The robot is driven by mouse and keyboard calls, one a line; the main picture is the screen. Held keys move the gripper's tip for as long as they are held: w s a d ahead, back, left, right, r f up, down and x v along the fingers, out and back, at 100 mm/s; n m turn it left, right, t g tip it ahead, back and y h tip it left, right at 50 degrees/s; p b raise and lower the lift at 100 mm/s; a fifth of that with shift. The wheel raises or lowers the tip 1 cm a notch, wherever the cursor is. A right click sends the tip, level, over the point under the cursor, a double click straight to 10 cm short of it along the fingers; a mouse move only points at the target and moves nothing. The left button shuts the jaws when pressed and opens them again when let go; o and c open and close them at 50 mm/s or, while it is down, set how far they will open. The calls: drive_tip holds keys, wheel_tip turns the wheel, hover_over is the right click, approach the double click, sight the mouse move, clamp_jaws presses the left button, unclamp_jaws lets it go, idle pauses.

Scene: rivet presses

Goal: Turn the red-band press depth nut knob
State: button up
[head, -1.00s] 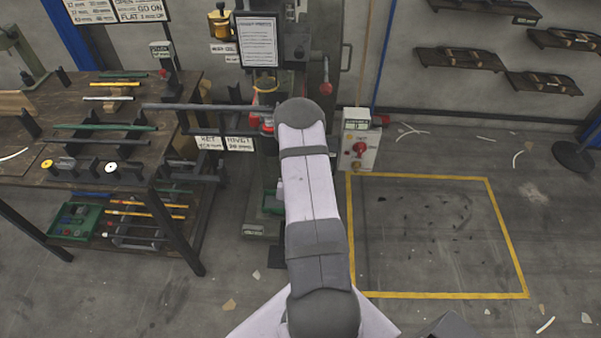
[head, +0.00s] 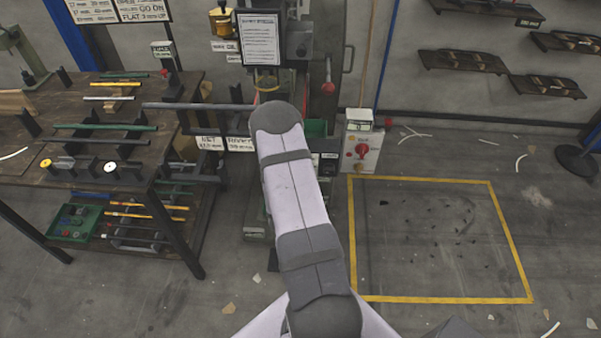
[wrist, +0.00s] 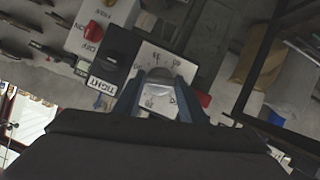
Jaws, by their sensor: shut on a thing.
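In the wrist view my gripper (wrist: 158,104) has its two blue fingers on either side of a round silvery knob (wrist: 158,90) and is shut on it. The knob sits over a white dial plate (wrist: 160,58) with dark numbers. A black block with a TIGHT label (wrist: 102,85) is beside the plate. In the head view the press (head: 299,45) stands at the back centre. My own arm hides the gripper, the knob and most of the lower press there. I cannot make out a red band on the knob.
A box with a red switch (head: 362,150) stands right of the press. A workbench (head: 150,150) with rods fills the left. A long grey bar (head: 200,106) reaches from the bench to the press. The yellow-framed floor area (head: 440,298) at right is largely clear.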

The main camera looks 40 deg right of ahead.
drive_tip(key=o, duration=1.1)
drive_tip(key=shift+c, duration=0.2)
drive_tip(key=b+v, duration=0.1)
drive_tip(key=v, duration=0.6)
drive_tip(key=shift+s+a, duration=0.1)
drive_tip(key=shift+a, duration=0.05)
